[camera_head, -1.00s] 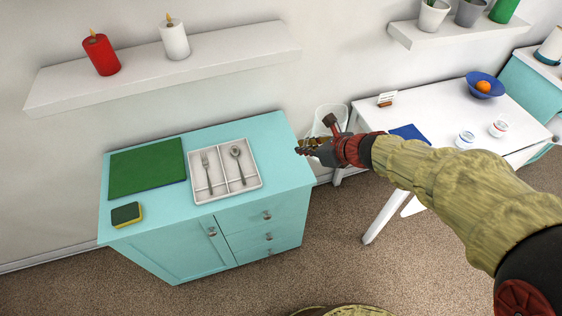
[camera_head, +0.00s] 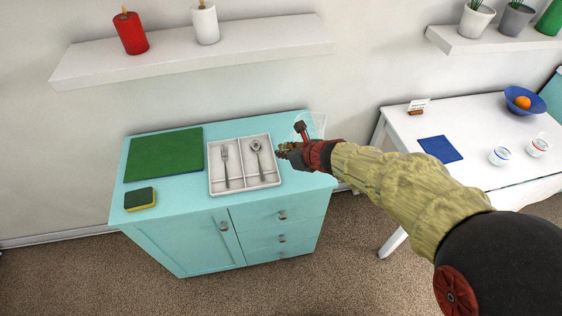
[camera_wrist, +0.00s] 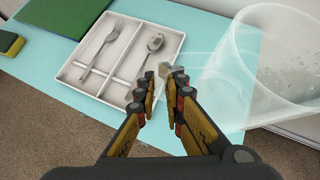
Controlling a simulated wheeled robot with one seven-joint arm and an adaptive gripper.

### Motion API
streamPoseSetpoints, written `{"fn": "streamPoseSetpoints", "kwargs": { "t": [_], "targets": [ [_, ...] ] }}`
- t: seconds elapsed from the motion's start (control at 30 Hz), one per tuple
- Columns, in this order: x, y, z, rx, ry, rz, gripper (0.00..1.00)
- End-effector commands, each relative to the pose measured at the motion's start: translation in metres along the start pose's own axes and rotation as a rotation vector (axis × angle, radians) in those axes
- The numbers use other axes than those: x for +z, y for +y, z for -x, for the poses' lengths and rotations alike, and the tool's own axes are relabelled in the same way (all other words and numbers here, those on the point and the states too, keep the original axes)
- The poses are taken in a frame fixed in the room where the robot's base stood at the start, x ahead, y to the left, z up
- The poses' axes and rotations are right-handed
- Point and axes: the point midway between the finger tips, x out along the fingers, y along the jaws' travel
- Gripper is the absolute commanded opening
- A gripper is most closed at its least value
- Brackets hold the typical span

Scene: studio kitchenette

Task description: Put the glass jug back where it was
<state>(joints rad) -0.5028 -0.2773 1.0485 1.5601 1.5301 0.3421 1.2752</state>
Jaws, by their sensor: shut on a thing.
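The clear glass jug (camera_wrist: 285,65) is at the right of the wrist view, with drops on its wall. My gripper (camera_wrist: 166,84) is shut on its handle side; the see-through handle is hard to make out. In the head view the jug (camera_head: 317,123) shows faintly behind my gripper (camera_head: 284,151), at the right end of the turquoise cabinet top (camera_head: 190,194). The jug overlaps the cabinet's right edge in the picture. I cannot tell whether its base touches the top.
A cutlery tray (camera_head: 244,188) with a fork and spoon lies just left of my gripper. A green board (camera_head: 164,154) and a sponge (camera_head: 140,199) lie farther left. A shelf (camera_head: 200,55) with two candles hangs above. A white table (camera_head: 480,120) stands to the right.

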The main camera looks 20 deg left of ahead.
Motion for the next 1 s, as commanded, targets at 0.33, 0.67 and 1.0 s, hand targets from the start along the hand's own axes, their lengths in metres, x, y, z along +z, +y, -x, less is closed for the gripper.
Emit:
{"fn": "streamPoseSetpoints", "kwargs": {
  "t": [0.33,0.67,1.0],
  "targets": [
    [-0.014,0.005,-0.025,-0.001,-0.004,0.001,0.0],
    [-0.022,0.005,-0.032,-0.001,-0.004,0.003,0.0],
    [-0.027,0.005,-0.035,0.0,0.0,0.0,0.16]
  ]
}}
